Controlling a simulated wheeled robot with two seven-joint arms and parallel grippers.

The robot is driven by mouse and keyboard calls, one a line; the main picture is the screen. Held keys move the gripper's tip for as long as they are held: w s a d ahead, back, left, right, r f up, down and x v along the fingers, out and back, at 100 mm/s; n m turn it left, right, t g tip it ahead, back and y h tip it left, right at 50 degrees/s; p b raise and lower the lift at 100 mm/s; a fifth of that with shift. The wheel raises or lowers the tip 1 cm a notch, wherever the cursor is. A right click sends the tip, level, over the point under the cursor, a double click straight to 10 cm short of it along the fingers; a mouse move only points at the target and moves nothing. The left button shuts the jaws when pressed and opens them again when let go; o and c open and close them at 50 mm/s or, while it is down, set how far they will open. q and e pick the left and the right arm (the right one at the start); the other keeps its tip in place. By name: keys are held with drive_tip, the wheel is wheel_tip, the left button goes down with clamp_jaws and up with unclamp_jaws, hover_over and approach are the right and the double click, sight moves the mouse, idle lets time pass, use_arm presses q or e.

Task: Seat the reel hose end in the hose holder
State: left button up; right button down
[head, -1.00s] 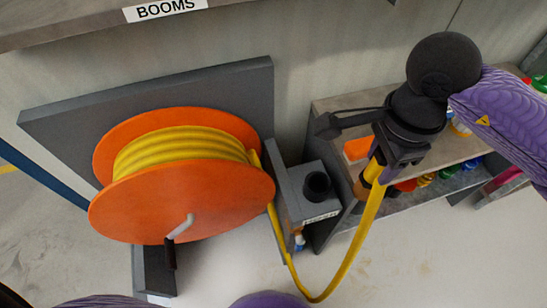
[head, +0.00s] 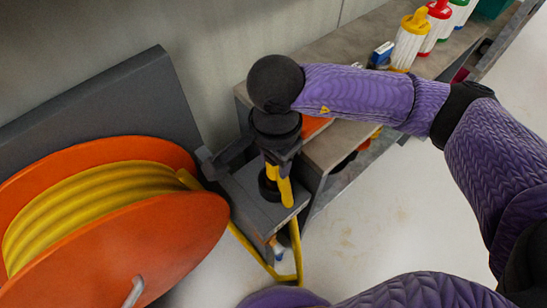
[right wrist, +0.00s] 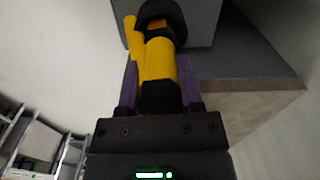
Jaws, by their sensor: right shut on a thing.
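The reel hose end is a yellow sleeve (head: 275,175) with a black collar and a brass-coloured tip; it also shows in the right wrist view (right wrist: 160,62). My right gripper (head: 280,158) is shut on it, with a finger on each side (right wrist: 160,85). The hose holder is a grey bracket (head: 245,198) with a black round cup (head: 266,190), partly hidden behind the hose end. In the right wrist view the brass tip meets the black cup rim (right wrist: 165,12). I cannot tell how deep it sits. My left gripper is out of view.
The orange reel (head: 150,250) with wound yellow hose (head: 95,205) stands left of the holder. Slack hose (head: 297,250) hangs below the hose end. A shelf (head: 340,145) with several bottles (head: 410,42) is to the right. The pale floor (head: 370,225) is clear.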

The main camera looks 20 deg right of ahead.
drive_tip(key=shift+f, duration=0.15)
drive_tip(key=shift+c, duration=1.3)
unclamp_jaws()
wheel_tip(320, 180, up, 13)
drive_tip(key=p, duration=0.6)
drive_tip(key=shift+f, duration=0.2)
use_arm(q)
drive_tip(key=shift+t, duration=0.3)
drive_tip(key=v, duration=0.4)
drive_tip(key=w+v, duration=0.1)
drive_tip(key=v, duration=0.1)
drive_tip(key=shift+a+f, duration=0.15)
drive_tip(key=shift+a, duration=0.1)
